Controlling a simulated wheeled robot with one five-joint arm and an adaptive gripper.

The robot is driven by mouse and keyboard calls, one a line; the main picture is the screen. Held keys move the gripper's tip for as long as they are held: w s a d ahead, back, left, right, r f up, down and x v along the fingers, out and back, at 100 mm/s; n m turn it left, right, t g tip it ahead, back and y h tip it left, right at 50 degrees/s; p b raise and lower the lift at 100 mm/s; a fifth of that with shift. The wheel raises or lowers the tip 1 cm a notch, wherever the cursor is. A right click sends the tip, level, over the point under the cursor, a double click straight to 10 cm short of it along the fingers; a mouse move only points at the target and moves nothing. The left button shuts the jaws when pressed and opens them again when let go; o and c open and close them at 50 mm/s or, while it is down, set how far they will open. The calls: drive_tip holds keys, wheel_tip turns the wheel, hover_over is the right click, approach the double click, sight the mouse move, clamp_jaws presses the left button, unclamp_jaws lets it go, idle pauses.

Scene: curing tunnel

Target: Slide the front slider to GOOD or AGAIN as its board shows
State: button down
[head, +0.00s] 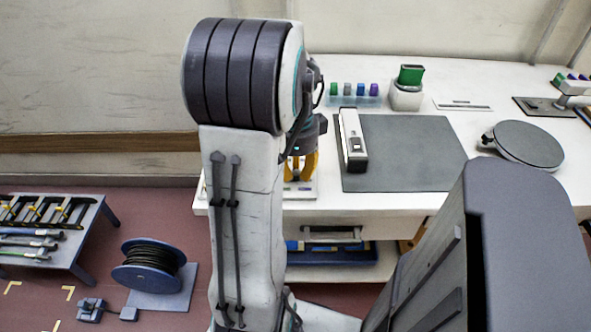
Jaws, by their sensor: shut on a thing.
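My gripper (302,172), with orange fingers, points down at the left front part of the white table and is partly hidden behind my arm. Its fingertips are shut at a small pale board (309,194) near the table's front edge. The slider knob between the fingers is hidden. The board's marks, its GOOD and AGAIN ends and what it shows are too small and too covered to read.
A grey mat (415,150) with a white and black device (352,140) lies right of my gripper. Behind stand a rack of coloured pieces (354,100) and a green-topped holder (406,95). A round grey plate (528,144) is at the right.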

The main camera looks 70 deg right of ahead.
drive_tip(key=shift+s+d, duration=0.2)
drive_tip(key=shift+s, duration=0.4)
drive_tip(key=shift+s+d, duration=0.2)
drive_tip(key=shift+s, duration=0.35)
drive_tip(key=shift+w, duration=0.1)
drive_tip(key=c, duration=1.1)
unclamp_jaws()
drive_tip(key=shift+r, duration=0.1)
wheel_tip(320, 180, up, 12)
drive_tip(key=shift+f, duration=0.15)
